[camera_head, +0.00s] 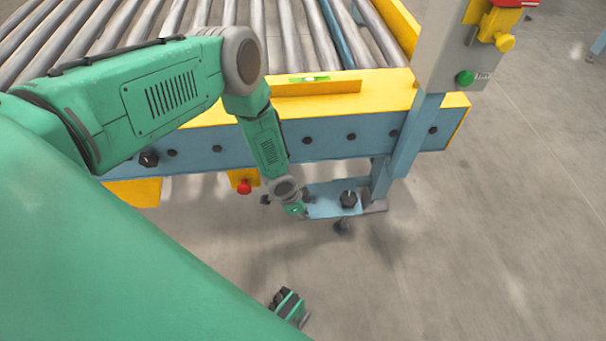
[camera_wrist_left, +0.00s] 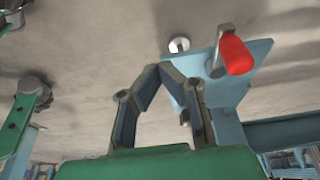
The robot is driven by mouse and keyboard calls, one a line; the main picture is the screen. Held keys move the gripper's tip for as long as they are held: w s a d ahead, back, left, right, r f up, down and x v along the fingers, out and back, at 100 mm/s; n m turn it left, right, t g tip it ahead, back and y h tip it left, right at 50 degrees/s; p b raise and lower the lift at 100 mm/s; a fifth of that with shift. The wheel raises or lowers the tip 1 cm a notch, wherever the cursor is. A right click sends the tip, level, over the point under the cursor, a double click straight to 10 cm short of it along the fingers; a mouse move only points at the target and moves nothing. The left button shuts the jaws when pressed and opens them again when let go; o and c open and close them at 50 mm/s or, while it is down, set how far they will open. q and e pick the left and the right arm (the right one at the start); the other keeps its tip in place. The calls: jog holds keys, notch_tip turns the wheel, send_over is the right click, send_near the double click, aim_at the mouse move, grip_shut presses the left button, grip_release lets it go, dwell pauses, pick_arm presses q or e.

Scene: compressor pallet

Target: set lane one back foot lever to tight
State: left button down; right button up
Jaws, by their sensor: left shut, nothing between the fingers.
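In the left wrist view, a lever with a red handle (camera_wrist_left: 236,54) and a grey metal arm sits at a blue foot plate (camera_wrist_left: 228,88). My left gripper (camera_wrist_left: 160,68) is shut and empty, its fingertips left of the red handle and apart from it, close to the plate's edge. In the head view the left gripper (camera_head: 297,209) is small and low, beside the left end of the blue foot plate (camera_head: 325,202). A black knob (camera_head: 348,199) stands on that plate. I cannot make out the red-handled lever at the plate in the head view.
A roller conveyor (camera_head: 290,35) with a yellow and blue front rail (camera_head: 380,100) lies behind my arm. A red knob (camera_head: 244,187) hangs under the rail. A grey post box (camera_head: 455,50) with a green button stands right. The floor (camera_head: 480,230) is clear in front.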

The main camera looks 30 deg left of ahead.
pick_arm(q)
notch_tip(320, 180, up, 10)
jog(key=w+a+p, duration=0.2)
jog(key=p, duration=0.2)
jog(key=s+d+r+n+g, duration=0.1)
jog(key=s+d+r+n, duration=0.15)
jog(key=s, duration=0.45)
jog(key=s+d+r+n, duration=0.2)
jog(key=s+d, duration=0.2)
jog(key=s, duration=0.3)
jog(key=s+a+r+n+y, duration=0.2)
jog(key=s+a+r, duration=0.15)
jog(key=s, duration=0.25)
jog(key=s+a+r+n+y, duration=0.1)
jog(key=s+a+r+n, duration=0.2)
jog(key=s+r, duration=0.25)
notch_tip(320, 180, up, 13)
jog(key=p, duration=1.4)
jog(key=shift+s+g, duration=0.35)
jog(key=shift+g, duration=0.05)
pick_arm(e)
notch_tip(320, 180, up, 18)
jog(key=shift+d, duration=0.3)
